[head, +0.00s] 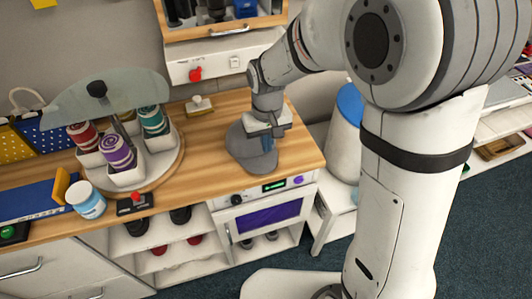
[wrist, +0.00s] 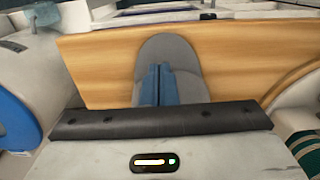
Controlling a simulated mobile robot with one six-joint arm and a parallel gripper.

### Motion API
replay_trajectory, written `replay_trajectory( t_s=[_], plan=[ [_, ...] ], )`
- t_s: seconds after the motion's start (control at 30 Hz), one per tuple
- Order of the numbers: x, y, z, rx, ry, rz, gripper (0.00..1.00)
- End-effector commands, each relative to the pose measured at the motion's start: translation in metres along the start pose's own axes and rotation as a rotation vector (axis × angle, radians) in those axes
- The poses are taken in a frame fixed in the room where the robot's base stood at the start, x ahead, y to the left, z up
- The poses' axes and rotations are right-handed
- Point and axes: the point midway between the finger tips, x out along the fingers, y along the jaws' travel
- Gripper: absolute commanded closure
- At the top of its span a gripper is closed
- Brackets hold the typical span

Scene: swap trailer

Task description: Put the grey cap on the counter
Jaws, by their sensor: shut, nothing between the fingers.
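The grey cap (head: 243,150) lies on the wooden counter (head: 297,147), near its right end. My gripper (head: 267,143) is directly over the cap, pointing down, with its fingers shut and empty. In the wrist view, the shut fingers (wrist: 159,84) stand in front of the cap (wrist: 168,45), which rests on the wood (wrist: 240,60). The fingers hide part of the cap, and I cannot tell whether they touch it.
A round turntable (head: 172,166) with several colored spools in white bins stands to the left. A white jar (head: 86,200) and a black box with a red button (head: 135,203) sit near the front edge. A blue-lidded bin (head: 344,140) stands right of the counter.

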Motion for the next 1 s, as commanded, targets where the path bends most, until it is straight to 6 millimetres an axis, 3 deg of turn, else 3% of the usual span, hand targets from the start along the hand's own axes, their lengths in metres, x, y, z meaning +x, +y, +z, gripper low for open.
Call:
replay_trajectory(
  t_s=[0.1,0.23,0.83,1.0],
  plan=[
    [-0.02,0.0,0.0,0.0,0.003,0.0,1.0],
    [-0.032,0.0,0.0,0.0,0.001,0.0,1.0],
    [-0.038,0.001,0.001,0.002,0.0,0.0,1.0],
    [-0.054,0.022,0.019,0.047,0.03,0.0,1.0]
  ],
)
